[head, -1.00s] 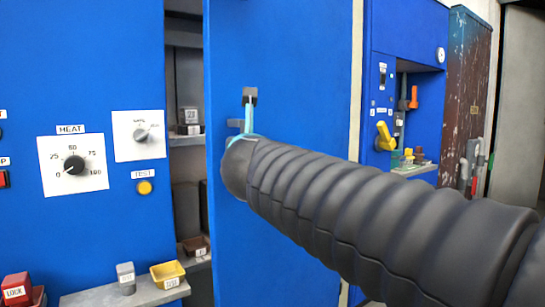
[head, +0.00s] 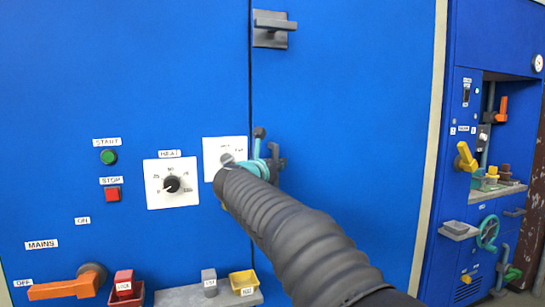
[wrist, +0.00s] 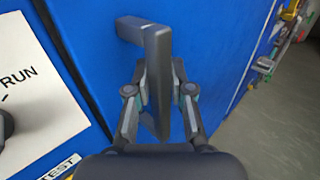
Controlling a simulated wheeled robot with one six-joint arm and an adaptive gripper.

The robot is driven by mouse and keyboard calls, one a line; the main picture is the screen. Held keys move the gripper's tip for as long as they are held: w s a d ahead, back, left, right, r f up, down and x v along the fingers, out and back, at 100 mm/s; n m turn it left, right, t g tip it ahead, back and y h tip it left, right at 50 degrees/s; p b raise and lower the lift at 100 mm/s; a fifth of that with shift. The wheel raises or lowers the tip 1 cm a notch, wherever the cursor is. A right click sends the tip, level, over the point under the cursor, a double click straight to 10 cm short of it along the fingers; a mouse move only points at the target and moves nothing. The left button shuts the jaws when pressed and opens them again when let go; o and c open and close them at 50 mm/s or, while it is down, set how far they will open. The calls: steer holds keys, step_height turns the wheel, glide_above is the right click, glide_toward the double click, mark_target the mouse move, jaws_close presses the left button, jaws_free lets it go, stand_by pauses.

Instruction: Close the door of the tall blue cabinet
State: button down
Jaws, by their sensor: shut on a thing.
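The tall blue cabinet has a plain blue door (head: 345,130) on its right side. In the head view the door lies almost flush with the front panel (head: 130,60), with only a thin dark seam between them. I cannot tell whether it is fully shut or latched. My gripper (head: 268,158) is at the door's left edge, partly hidden by my arm. In the wrist view my gripper (wrist: 158,90) is shut on a grey L-shaped handle (wrist: 157,40), one finger on each side.
A second dark handle (head: 272,28) sits higher beside the seam. The front panel carries a heat dial (head: 171,184), an orange mains lever (head: 62,287) and a ledge with a yellow bin (head: 243,281). Another blue unit with a yellow lever (head: 466,158) stands at right.

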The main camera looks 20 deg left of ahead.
steer(key=shift+w+a+r+p, duration=0.2)
steer(key=shift+a+r+p, duration=0.1)
steer(key=shift+a, duration=0.05)
steer(key=shift+a+f, duration=0.1)
steer(key=shift+a, duration=0.1)
steer(key=c, duration=1.5)
jaws_free()
steer(key=o, duration=0.4)
steer(key=shift+a+f, duration=0.15)
steer(key=shift+a, duration=0.1)
steer(key=shift+d+f, duration=0.1)
steer(key=shift+s, duration=0.2)
steer(key=s, duration=1.1)
steer(key=shift+s+a, duration=0.2)
steer(key=shift+s, duration=0.15)
